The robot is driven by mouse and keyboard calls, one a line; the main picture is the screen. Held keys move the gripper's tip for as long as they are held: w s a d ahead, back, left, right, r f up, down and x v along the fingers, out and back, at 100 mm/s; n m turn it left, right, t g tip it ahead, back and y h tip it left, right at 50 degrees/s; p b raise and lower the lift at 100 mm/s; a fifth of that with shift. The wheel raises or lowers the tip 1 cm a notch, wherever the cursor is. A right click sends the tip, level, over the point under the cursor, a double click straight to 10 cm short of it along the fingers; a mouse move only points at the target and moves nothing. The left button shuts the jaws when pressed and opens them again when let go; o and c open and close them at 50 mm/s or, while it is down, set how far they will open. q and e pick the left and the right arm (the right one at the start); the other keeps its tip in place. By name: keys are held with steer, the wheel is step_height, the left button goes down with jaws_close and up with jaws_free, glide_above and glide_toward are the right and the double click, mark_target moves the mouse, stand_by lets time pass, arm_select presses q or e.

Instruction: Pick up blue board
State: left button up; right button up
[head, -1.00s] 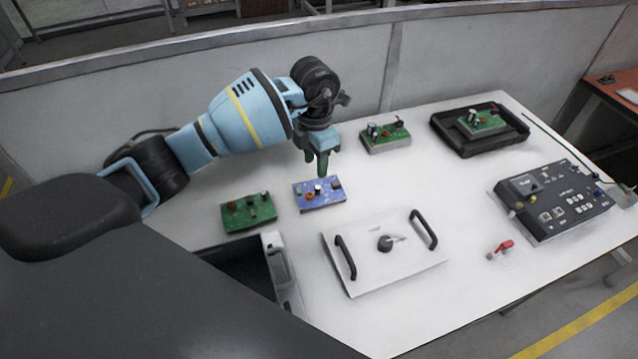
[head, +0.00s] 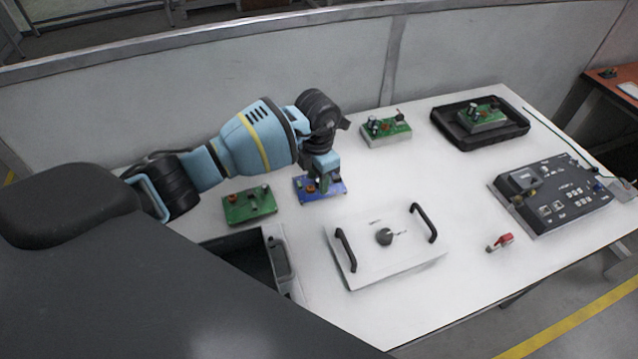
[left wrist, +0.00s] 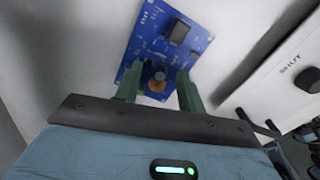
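The blue board (head: 335,193) lies on the white table left of the middle, with small components on it. My left gripper (head: 322,186) is lowered right over the board and hides part of it. In the left wrist view, the blue board (left wrist: 196,40) shows between and beyond the two green fingers (left wrist: 158,82). The fingers are apart, on either side of an orange and a dark round component. I cannot tell whether the fingertips touch the board. My right gripper is not in view.
A green board (head: 249,206) lies just left of the blue one. Another green board (head: 386,129) is behind to the right. A white panel with black handles (head: 385,262) is in front. A black tray (head: 450,133) and a control box (head: 553,196) stand further right.

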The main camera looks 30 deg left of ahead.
arm_select(q)
jaws_close()
steer(key=shift+r, duration=0.15)
step_height(320, 180, up, 10)
stand_by(0.8)
